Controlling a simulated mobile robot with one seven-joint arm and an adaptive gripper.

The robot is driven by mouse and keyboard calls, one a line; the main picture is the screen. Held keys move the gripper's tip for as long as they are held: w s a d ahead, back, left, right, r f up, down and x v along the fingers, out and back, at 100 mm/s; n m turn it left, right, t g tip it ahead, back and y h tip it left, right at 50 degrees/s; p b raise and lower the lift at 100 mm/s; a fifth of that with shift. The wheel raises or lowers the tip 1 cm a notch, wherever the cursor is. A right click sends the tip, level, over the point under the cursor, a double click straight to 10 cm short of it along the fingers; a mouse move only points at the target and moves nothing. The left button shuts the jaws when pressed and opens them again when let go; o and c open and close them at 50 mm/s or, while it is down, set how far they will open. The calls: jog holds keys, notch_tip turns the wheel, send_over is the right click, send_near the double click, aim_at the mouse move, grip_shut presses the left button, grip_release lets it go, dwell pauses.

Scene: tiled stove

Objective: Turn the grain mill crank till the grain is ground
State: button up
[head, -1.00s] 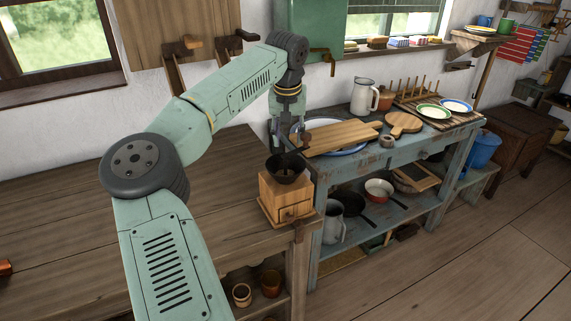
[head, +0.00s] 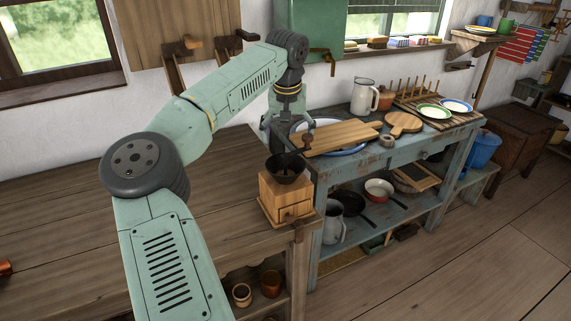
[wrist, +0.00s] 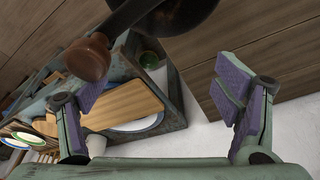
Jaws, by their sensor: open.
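The grain mill (head: 285,197) stands on the front right corner of the wooden table. It has a wooden box body and a dark hopper (head: 284,170) on top. Its crank reaches up and right to a brown knob (head: 307,143). In the wrist view the knob (wrist: 88,58), crank arm (wrist: 127,16) and part of the dark hopper (wrist: 180,12) show at the top. My gripper (head: 288,128) is open and empty, above and just behind the knob. Its purple-padded fingers stand wide apart in the wrist view (wrist: 162,85), with the knob outside them. Any grain is not visible.
A blue worktable (head: 390,152) stands close to the right, with a cutting board (head: 342,137), a white jug (head: 364,97) and plates on it. The wooden table (head: 90,235) left of the mill is mostly clear. Cups sit on the shelf below.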

jog(key=w+v, duration=0.1)
jog(key=v, duration=0.5)
jog(key=shift+w+r, duration=0.25)
jog(key=shift+r, duration=0.25)
jog(key=shift+d, duration=0.1)
jog(key=shift+r, duration=0.1)
